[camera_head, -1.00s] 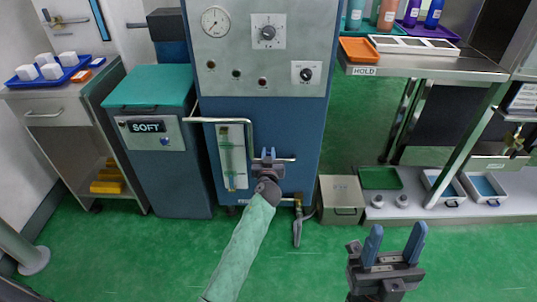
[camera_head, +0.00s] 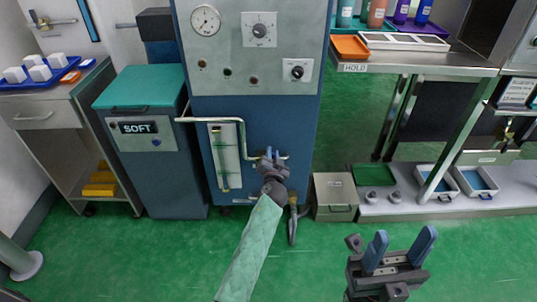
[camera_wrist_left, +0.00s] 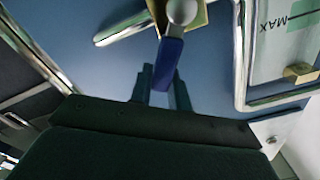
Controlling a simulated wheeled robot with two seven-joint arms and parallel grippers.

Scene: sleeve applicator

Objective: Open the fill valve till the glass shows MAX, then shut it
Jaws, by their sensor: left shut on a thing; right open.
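The fill valve's blue handle (camera_wrist_left: 170,62) hangs from a silver hub (camera_wrist_left: 182,11) on a brass body in the left wrist view. My left gripper (camera_wrist_left: 162,88) is shut on the handle's end. In the head view my left gripper (camera_head: 269,156) is at the pipe low on the blue machine (camera_head: 255,110) and hides most of the valve. The sight glass (camera_head: 225,157) stands left of it. Its MAX mark (camera_wrist_left: 272,25) is beside a green band in the wrist view. I cannot tell the liquid level. My right gripper (camera_head: 397,252) is open and empty above the floor.
The SOFT cabinet (camera_head: 150,165) stands left of the machine. A grey bin (camera_head: 334,194) and a steel bench (camera_head: 420,62) are at the right. Green floor (camera_head: 150,260) is clear in front.

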